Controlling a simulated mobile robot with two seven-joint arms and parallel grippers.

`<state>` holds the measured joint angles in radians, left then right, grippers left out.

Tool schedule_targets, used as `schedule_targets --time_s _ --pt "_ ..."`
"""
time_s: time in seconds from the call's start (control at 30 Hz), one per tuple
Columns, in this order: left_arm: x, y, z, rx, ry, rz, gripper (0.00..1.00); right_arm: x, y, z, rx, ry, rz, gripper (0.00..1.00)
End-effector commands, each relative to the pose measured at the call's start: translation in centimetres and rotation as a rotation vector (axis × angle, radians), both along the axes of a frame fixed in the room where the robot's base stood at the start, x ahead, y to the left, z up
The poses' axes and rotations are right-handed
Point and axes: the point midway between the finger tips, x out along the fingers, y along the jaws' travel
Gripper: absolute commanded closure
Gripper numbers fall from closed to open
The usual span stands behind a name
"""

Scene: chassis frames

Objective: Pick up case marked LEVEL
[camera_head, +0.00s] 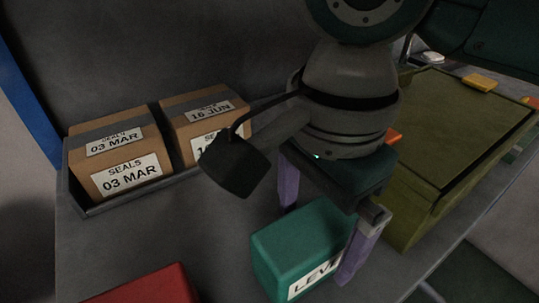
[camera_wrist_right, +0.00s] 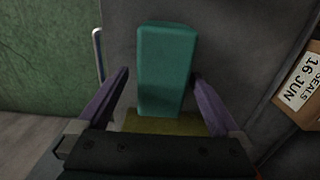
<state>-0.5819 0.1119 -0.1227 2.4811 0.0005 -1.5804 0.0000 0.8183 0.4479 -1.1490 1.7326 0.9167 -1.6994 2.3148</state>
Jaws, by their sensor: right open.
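The teal case (camera_head: 298,240) stands on the grey surface at the bottom middle of the head view. Its white label shows "LEV"; a finger hides the rest. My right gripper (camera_head: 316,245) is open at the case, with one purple finger near its far side and the other in front of the label end. In the right wrist view, the case (camera_wrist_right: 167,65) shows between the spread fingers of my right gripper (camera_wrist_right: 160,76). The right finger looks close to the case and the left one shows a gap. I cannot tell whether either touches. My left gripper is not in view.
A grey tray (camera_head: 126,196) at the left holds two cardboard boxes, one marked SEALS 03 MAR (camera_head: 124,172), the other 16 JUN (camera_head: 205,122). A large olive case (camera_head: 455,125) stands close at the right. A red object (camera_head: 150,287) is at the bottom edge.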

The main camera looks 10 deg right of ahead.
Motion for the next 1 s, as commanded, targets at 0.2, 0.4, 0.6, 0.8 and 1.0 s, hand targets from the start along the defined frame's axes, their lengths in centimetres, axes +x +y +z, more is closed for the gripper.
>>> schedule_targets --time_s 0.2,0.4,0.6,0.8,1.0 --pt "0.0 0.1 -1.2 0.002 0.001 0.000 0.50 0.0 0.3 -3.5 -0.002 0.000 0.000 0.00" --pt "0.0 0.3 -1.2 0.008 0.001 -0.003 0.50 0.0 0.3 -3.9 0.000 -0.001 0.002 0.00" --pt "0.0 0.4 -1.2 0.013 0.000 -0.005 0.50 0.0 0.3 -3.9 0.000 -0.001 0.002 0.11" --pt "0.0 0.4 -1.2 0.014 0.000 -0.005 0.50 0.0 0.3 -3.9 0.000 -0.001 0.002 0.34" --pt "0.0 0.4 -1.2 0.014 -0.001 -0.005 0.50 0.0 0.3 -3.8 0.000 -0.001 0.002 0.56"
